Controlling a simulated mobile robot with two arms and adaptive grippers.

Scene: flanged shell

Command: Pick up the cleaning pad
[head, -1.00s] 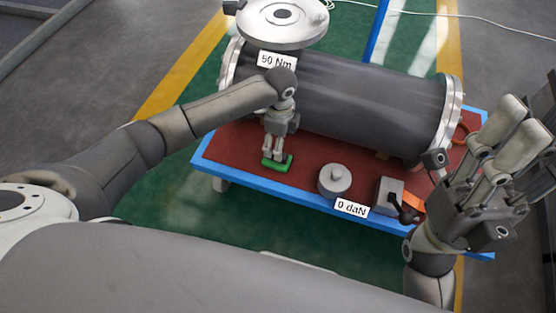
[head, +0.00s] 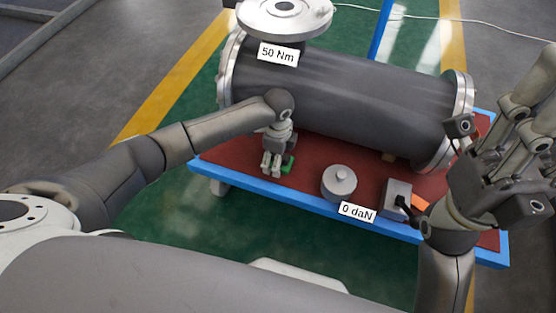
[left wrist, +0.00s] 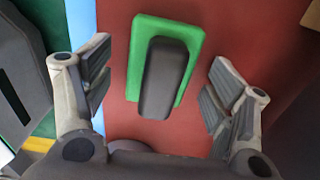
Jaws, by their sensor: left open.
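The cleaning pad is a green block with a dark grey grip on top. In the head view the green pad (head: 289,162) lies on the red table top, partly hidden behind my left gripper (head: 271,171). In the left wrist view the pad (left wrist: 138,58) lies between and slightly beyond the spread fingers of my left gripper (left wrist: 160,88), its dark grip (left wrist: 164,78) running lengthwise. The fingers stand apart on both sides and do not touch it. My right gripper (head: 493,125) is raised at the right edge with its fingers apart and nothing between them, partly cut off.
A large dark flanged cylinder (head: 340,95) labelled 50 Nm lies behind the pad. A grey round knobbed part (head: 339,184) and a grey box with a lever (head: 396,198) stand to the right, near a 0 daN label (head: 357,212). The blue table edge (head: 300,201) runs in front.

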